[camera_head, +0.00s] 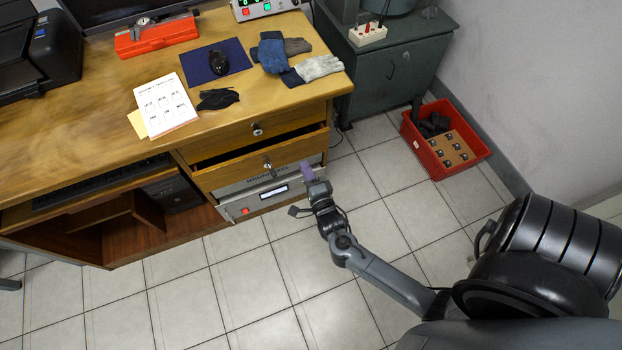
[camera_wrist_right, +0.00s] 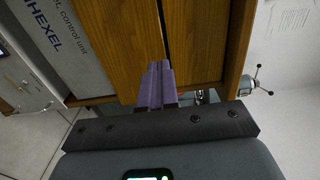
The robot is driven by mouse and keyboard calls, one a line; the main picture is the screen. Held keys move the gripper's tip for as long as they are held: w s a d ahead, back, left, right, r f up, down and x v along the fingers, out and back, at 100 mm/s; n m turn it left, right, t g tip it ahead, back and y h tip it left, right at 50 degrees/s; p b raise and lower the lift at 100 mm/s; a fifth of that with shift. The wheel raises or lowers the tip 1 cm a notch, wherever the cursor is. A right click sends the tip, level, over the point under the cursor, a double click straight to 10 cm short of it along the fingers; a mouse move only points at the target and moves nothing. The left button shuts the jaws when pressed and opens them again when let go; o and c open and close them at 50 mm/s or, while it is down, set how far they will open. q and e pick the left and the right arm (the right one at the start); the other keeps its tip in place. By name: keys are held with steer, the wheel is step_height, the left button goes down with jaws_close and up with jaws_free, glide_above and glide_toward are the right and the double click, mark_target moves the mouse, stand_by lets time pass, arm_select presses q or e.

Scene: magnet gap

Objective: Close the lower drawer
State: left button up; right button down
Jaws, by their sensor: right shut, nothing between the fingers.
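The lower drawer (camera_head: 230,174) is a wooden drawer under the desktop, standing a little out, with a dark gap along its top edge. A small metal handle or lock (camera_head: 267,165) is on its front. The upper drawer (camera_head: 222,142) above it looks flush. My right gripper (camera_head: 307,171) is shut and empty, with purple fingers, near the right end of the lower drawer's front. In the right wrist view its closed fingers (camera_wrist_right: 156,84) point at the wooden fronts; contact cannot be told. My left gripper is not in view.
A grey control unit (camera_head: 240,203) sits below the drawers, and it also shows in the right wrist view (camera_wrist_right: 60,45). A red crate (camera_head: 443,140) stands on the floor at right, beside a grey-green cabinet (camera_head: 390,70). Tiled floor in front of the desk is clear.

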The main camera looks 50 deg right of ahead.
mark_target(294, 144)
steer(key=b+x, duration=0.2)
steer(key=x, duration=0.5)
steer(key=shift+w+f+b, duration=0.1)
steer(key=shift+f+b, duration=0.05)
steer(key=shift+b, duration=0.2)
steer(key=shift+w+d, duration=0.15)
steer(key=shift+w+d, duration=0.15)
steer(key=shift+w, duration=0.15)
steer(key=b+x, duration=0.1)
steer(key=x, duration=0.2)
steer(key=shift+w+d, duration=0.15)
steer(key=shift+w, duration=0.2)
steer(key=shift+s+f, duration=0.1)
steer(key=shift+f, duration=0.05)
